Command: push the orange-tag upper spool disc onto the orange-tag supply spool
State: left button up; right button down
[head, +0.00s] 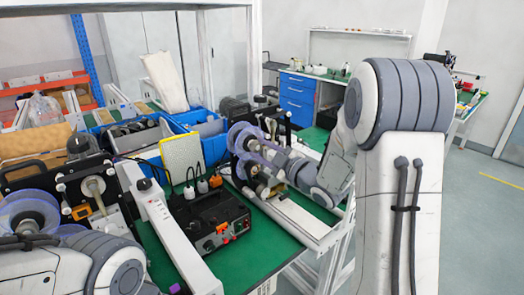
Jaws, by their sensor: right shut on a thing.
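My right arm comes in from the right and reaches to a coder at the middle of the bench. Its gripper (268,187) is small and partly hidden there, shut on what looks like a translucent purple spool disc (251,168). Another translucent purple disc (240,134) shows just behind, on the coder's dark plate. Whether the held disc touches the spool behind it, I cannot tell. Another coder at the left carries purple discs (28,214) and an orange tag or part (81,212). No orange tag is clear by my right gripper. My left arm shows at the lower left; its gripper is not in view.
A black control box (208,222) with cables stands on the green bench between the coders. A long white rail (165,225) runs towards me. The floor at the right is clear.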

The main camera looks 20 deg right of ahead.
jog(key=shift+w+a+b, duration=0.2)
jog(key=shift+w+b, duration=0.15)
jog(key=shift+w, duration=0.2)
dwell(0.4)
jog(key=shift+c, duration=1.9)
grip_release()
